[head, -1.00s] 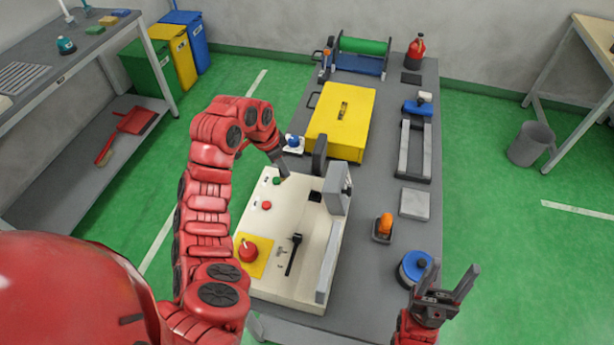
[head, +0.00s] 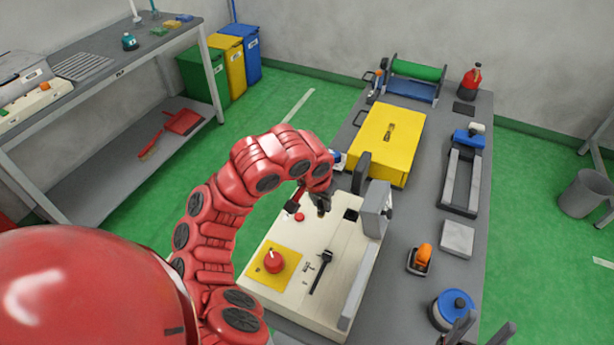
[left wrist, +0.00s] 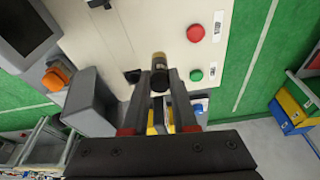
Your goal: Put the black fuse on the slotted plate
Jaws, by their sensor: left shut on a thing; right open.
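The black fuse (left wrist: 158,72), a short dark cylinder with a brass-coloured end, is between the fingertips of my left gripper (left wrist: 160,84) in the left wrist view. The gripper is shut on it, above the cream machine's top panel. In the head view my left gripper (head: 321,207) is over the far part of that panel, partly hidden by its own arm. The slotted plate (head: 82,67) is a grey plate with parallel slots, lying on the left bench, far from the gripper. My right gripper (head: 480,332) is open and empty at the bottom edge, partly cut off.
The cream machine (head: 313,300) has a red knob (head: 273,262), a black lever (head: 321,272) and a raised grey screen (head: 376,209). A yellow case (head: 388,135) stands behind it. Green floor separates this table from the left bench (head: 150,50). Bins (head: 203,75) stand behind.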

